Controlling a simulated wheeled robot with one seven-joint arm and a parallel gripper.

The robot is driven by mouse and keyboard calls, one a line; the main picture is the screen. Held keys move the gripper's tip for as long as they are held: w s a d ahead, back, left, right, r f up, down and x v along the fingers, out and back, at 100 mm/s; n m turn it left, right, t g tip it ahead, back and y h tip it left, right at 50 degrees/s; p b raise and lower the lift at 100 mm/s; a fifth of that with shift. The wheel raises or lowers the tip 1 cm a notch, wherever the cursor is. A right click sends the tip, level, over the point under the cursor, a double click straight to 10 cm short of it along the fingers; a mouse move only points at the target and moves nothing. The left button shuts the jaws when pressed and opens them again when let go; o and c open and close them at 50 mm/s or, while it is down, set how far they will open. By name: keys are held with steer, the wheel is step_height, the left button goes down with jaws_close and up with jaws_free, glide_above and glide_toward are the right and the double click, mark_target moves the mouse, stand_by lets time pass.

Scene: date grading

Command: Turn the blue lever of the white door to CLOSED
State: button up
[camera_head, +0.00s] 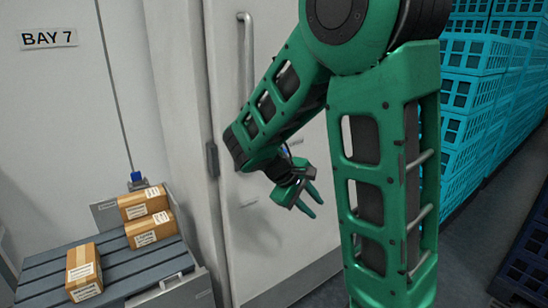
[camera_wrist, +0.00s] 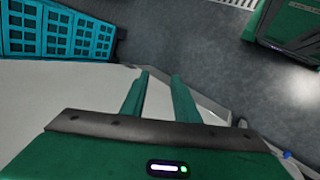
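The white door (camera_head: 283,238) stands behind my arm, with a long vertical grey pull bar (camera_head: 246,60) on its upper part. A small blue bit (camera_head: 294,144) shows just behind my wrist and may be the blue lever. Most of it is hidden, so its setting and any CLOSED mark cannot be read. In the wrist view a small blue spot (camera_wrist: 287,155) shows at the lower right edge. My gripper (camera_head: 311,201) is in front of the door, below the blue bit, pointing down and right. Its two green fingers (camera_wrist: 160,92) are apart with nothing between them.
A slatted grey table (camera_head: 120,268) at the lower left holds several brown boxes (camera_head: 84,270). A BAY 7 sign (camera_head: 47,38) hangs on the wall. Stacked turquoise crates (camera_head: 470,100) stand at the right. Grey floor (camera_head: 462,250) is clear between them and a dark blue crate (camera_head: 525,262).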

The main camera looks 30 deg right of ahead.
steer(key=w+a+r+n+t+h, duration=0.6)
steer(key=w+a+r+n+h, duration=0.15)
steer(key=w+a+r, duration=0.45)
steer(key=x, duration=1.1)
steer(key=shift+w+d+f, duration=0.15)
steer(key=shift+w+f, duration=0.05)
steer(key=shift+w, duration=0.3)
steer(key=shift+c, duration=0.7)
jaws_close()
